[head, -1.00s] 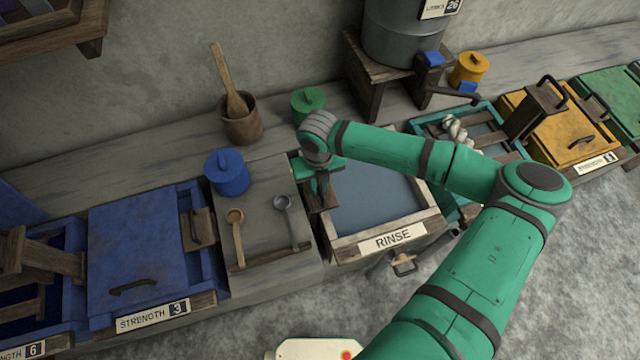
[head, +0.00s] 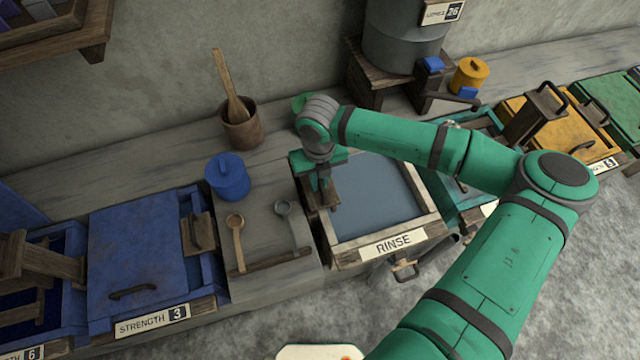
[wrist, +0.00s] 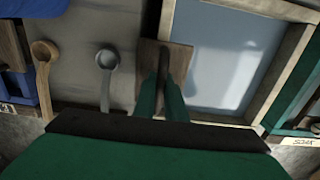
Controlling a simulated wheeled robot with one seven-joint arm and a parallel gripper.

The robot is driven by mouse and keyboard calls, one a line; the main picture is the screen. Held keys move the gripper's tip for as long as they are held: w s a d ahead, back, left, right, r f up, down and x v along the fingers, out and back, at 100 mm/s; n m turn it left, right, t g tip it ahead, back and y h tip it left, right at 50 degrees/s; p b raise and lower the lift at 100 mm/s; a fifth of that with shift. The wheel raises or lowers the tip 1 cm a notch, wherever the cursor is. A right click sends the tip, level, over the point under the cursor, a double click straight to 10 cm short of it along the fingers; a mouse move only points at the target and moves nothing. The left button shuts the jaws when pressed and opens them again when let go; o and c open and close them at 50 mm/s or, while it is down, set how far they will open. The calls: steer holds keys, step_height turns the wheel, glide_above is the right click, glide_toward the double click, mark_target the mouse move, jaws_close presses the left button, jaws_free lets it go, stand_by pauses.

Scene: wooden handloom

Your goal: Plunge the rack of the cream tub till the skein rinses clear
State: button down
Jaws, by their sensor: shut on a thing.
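The cream tub (head: 432,228), labelled RINSE, stands in the middle of the bench with its pale wooden rim showing. Its blue-grey liquid (head: 375,200) is seen from above, and no skein shows in it. A brown wooden rack plate with an upright handle (wrist: 179,60) is at the tub's left side. My gripper (head: 322,188) points down there and is shut on the handle; the wrist view shows its green fingers (wrist: 163,88) around the dark bar. The rack's lower part is hidden.
Left of the tub lie two ladles (head: 236,235) on a grey board, and a blue pot (head: 227,177). A blue vat with a STRENGTH 3 label (head: 152,320) is farther left. A teal tub (head: 472,195) is close on the right, partly behind my arm.

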step_height(320, 180, up, 10)
steer(key=shift+w+d+f, duration=0.15)
steer(key=shift+d, duration=0.25)
stand_by(0.5)
steer(key=c, duration=1.4)
jaws_free()
steer(key=o, duration=0.8)
steer(key=shift+a, duration=0.25)
steer(key=shift+o, duration=0.2)
step_height(320, 180, up, 7)
steer(key=shift+a, duration=0.1)
